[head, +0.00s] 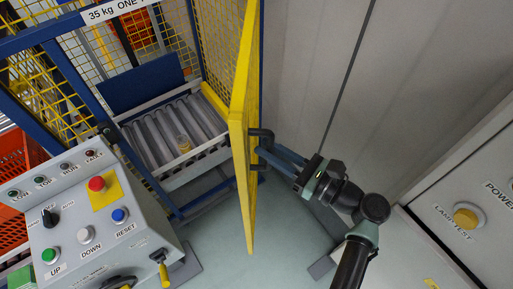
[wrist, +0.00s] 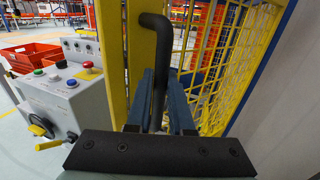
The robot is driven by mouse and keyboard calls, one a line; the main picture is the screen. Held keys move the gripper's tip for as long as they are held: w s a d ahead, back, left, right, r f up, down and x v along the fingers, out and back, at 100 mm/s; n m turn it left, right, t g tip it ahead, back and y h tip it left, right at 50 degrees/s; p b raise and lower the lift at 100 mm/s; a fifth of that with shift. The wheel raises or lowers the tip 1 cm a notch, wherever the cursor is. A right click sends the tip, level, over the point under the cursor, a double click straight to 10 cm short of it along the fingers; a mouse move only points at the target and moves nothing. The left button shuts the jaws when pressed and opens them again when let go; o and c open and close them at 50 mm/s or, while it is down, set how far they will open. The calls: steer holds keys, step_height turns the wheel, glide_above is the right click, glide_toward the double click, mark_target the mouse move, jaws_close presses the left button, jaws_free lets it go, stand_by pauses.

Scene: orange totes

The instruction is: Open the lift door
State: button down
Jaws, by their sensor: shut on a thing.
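The lift door (head: 240,130) is a yellow frame with mesh, standing swung out from the blue lift cage in the head view. Its yellow frame and mesh also show in the wrist view (wrist: 112,60). A black bar handle (head: 262,133) sticks out from the door's right face; in the wrist view the handle (wrist: 158,50) runs down between my fingers. My gripper (head: 270,152) reaches the door from the right and is shut on the handle. In the wrist view its blue-grey fingers (wrist: 160,105) stand on either side of the handle.
Inside the lift, a roller bed (head: 175,125) carries a small tan round item (head: 184,144). A grey control console (head: 90,225) with coloured buttons stands at the lower left. A grey panel with a lamp-test button (head: 468,216) is at the right. Floor shows below the door.

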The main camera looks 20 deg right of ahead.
steer(key=shift+w+r, duration=0.1)
steer(key=c, duration=0.8)
jaws_free()
